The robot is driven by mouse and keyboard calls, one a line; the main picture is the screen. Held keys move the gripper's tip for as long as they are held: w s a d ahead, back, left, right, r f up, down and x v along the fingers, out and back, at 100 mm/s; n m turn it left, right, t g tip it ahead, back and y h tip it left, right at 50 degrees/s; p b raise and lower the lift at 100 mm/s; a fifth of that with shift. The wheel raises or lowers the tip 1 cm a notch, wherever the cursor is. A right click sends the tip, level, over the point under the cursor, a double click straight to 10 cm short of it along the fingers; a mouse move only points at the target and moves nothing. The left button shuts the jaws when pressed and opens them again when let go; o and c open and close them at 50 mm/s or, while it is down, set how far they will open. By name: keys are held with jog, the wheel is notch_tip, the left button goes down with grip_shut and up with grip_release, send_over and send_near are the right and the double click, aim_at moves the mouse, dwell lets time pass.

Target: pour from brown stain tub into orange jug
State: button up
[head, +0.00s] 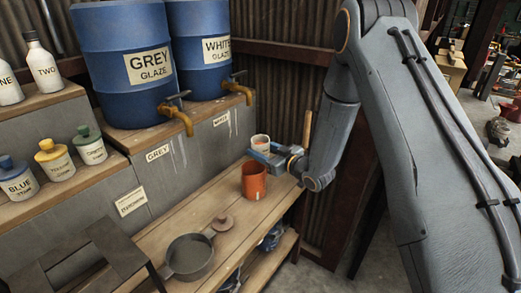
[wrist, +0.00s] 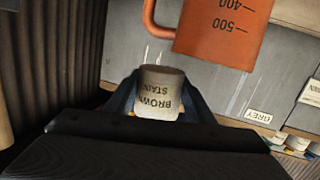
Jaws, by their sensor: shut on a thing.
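In the wrist view, the brown stain tub (wrist: 159,93) is a pale tub with a brownish upper band, and its "BROWN STAIN" label appears upside down. My gripper (wrist: 153,100) is shut on it, one finger on each side. In the head view, the tub (head: 260,142) looks nearly upright, held by my gripper (head: 263,154) just behind the orange jug. The jug's contents cannot be made out.
Blue GREY GLAZE (head: 120,95) and WHITE GLAZE (head: 202,75) drums with brass taps stand on a shelf at the back left. A grey pan (head: 189,258) lies on the bench (head: 220,206) in front of the jug. Labelled tubs and bottles stand at left.

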jog(key=shift+w+f+n+b, duration=0.1)
jog(key=shift+f+n+b, duration=0.35)
jog(key=shift+f, duration=0.25)
jog(key=shift+w+d+r+n+t+b, duration=0.15)
jog(key=shift+n+t+b, duration=0.15)
jog(key=shift+n, duration=0.2)
jog(key=shift+w+d+r+n+t+b, duration=0.1)
jog(key=shift+n+t+b, duration=0.15)
jog(key=shift+n, duration=0.2)
jog(key=shift+r, duration=0.1)
jog(key=shift+s+d+n, duration=0.1)
jog(key=shift+d+n, duration=0.1)
jog(key=shift+n, duration=0.3)
jog(key=shift+r, duration=0.1)
jog(key=shift+w+d+r+n+t+y+b, duration=0.1)
jog(key=shift+n+t+y+b, duration=0.1)
jog(key=shift+n+b, duration=0.6)
jog(key=shift+w+d+r+n+t+y+b, duration=0.1)
jog(key=shift+n+t+y+b, duration=0.1)
jog(key=shift+n+b, duration=0.6)
jog(key=shift+a+f+n+y+b, duration=0.1)
jog(key=shift+n+y+b, duration=0.4)
jog(key=shift+n+b, duration=1.8)
dwell(0.6)
jog(key=shift+s+f+n, duration=0.1)
jog(key=shift+s+n, duration=0.05)
jog(key=shift+n, duration=0.85)
